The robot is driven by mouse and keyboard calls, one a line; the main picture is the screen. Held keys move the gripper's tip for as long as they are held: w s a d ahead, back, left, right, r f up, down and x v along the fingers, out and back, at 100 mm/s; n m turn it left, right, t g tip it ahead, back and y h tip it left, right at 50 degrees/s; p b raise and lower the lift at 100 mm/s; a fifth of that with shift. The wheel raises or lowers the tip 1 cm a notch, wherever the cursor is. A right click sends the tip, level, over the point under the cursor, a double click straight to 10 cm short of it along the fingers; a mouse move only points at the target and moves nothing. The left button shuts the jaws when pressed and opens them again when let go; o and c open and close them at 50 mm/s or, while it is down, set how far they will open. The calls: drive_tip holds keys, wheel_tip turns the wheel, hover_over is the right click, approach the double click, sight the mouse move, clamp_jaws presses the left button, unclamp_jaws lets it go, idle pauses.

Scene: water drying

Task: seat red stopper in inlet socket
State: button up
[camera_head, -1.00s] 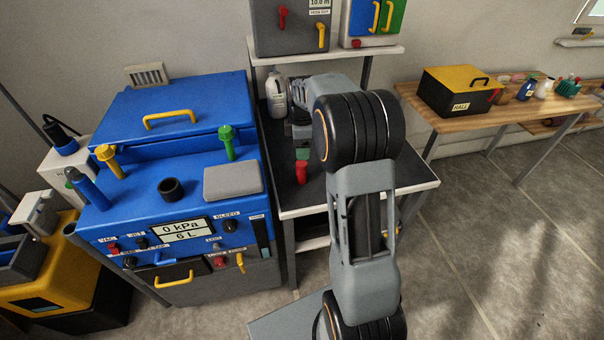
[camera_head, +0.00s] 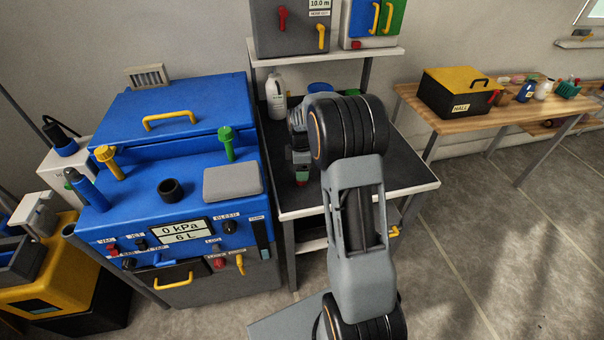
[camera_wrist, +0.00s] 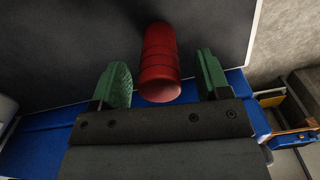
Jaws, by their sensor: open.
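The red stopper (camera_wrist: 160,60) stands on the dark bench top (camera_head: 375,185) and shows between the two green fingers of my gripper (camera_wrist: 160,82) in the wrist view. The fingers are apart, with a gap on each side of the stopper.
The blue machine carries a yellow post (camera_head: 109,161), a green post (camera_head: 227,143) and a grey pad (camera_head: 232,180). A white jug (camera_head: 276,97) and a blue container (camera_head: 320,87) stand at the back of the bench, below a shelf.

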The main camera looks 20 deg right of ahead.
drive_tip(key=c, duration=1)
drive_tip(key=shift+c, duration=0.2)
